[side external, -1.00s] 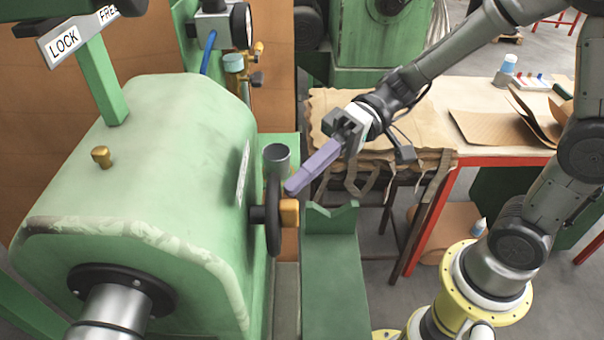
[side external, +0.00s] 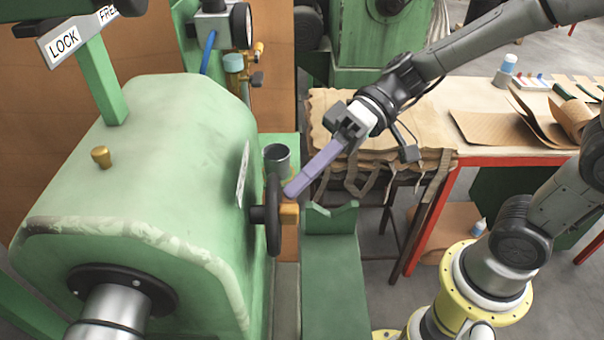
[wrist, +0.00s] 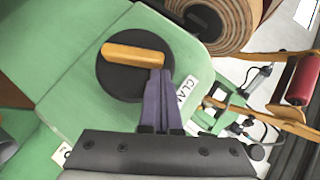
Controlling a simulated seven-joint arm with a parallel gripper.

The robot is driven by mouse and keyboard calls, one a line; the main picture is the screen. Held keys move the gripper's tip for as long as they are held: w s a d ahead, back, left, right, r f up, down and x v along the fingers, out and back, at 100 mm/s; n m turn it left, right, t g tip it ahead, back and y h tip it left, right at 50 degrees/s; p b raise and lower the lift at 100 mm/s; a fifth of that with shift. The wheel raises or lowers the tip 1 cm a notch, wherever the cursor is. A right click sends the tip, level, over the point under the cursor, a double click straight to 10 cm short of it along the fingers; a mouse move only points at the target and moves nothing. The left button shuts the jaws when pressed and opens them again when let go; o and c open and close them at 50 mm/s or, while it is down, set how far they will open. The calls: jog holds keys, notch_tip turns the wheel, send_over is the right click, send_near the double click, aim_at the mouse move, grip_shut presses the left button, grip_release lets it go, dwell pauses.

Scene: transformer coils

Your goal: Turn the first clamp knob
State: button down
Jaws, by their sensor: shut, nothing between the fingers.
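The clamp knob is a black disc (side external: 274,215) with an orange bar handle (side external: 290,214) across its face, on the right side of the green machine housing (side external: 170,180). In the wrist view the orange bar (wrist: 133,54) lies nearly level across the black disc (wrist: 125,80), beside a partly hidden label reading "CLA". My gripper (side external: 289,192) has long purple fingers, shut and empty. In the wrist view its fingertips (wrist: 160,72) are at the right end of the bar, overlapping the disc's edge. I cannot tell whether they touch the bar.
A grey metal cup (side external: 277,158) stands just behind the knob. A green V-shaped rest (side external: 330,218) is to the right, below my fingers. A LOCK/FREE sign (side external: 64,46) is at upper left. A red-edged workbench (side external: 480,150) stands behind at right.

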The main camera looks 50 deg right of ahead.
aim_at(278, 241)
jog(key=shift+s+a+r+n+t+h, duration=0.1)
jog(key=shift+s+a+n+t+h, duration=0.15)
jog(key=shift+s+a+n+h, duration=0.25)
jog(key=shift+s+a+n+t+h, duration=0.2)
jog(key=shift+n+t+h, duration=0.1)
jog(key=shift+h, duration=0.3)
jog(key=shift+s+a+f+n+t+h, duration=0.1)
jog(key=shift+s+a+n+t+h, duration=0.25)
jog(key=shift+h, duration=0.25)
jog(key=shift+s+a+f+n+t+h, duration=0.1)
jog(key=shift+s+a+n+t+h, duration=0.15)
jog(key=shift+n+t+h, duration=0.3)
jog(key=shift+s+a+f, duration=0.25)
jog(key=shift+s+f, duration=0.05)
jog(key=shift+f, duration=0.05)
jog(key=shift+s+a+f+t+h, duration=0.25)
jog(key=shift+s+a+h, duration=0.1)
jog(key=shift+h, duration=0.1)
jog(key=shift+s+a+f, duration=0.2)
jog(key=shift+a+f, duration=0.05)
jog(key=shift+f, duration=0.45)
jog(key=shift+s+a+f, duration=0.2)
jog(key=shift+f, duration=0.45)
jog(key=shift+r, duration=0.1)
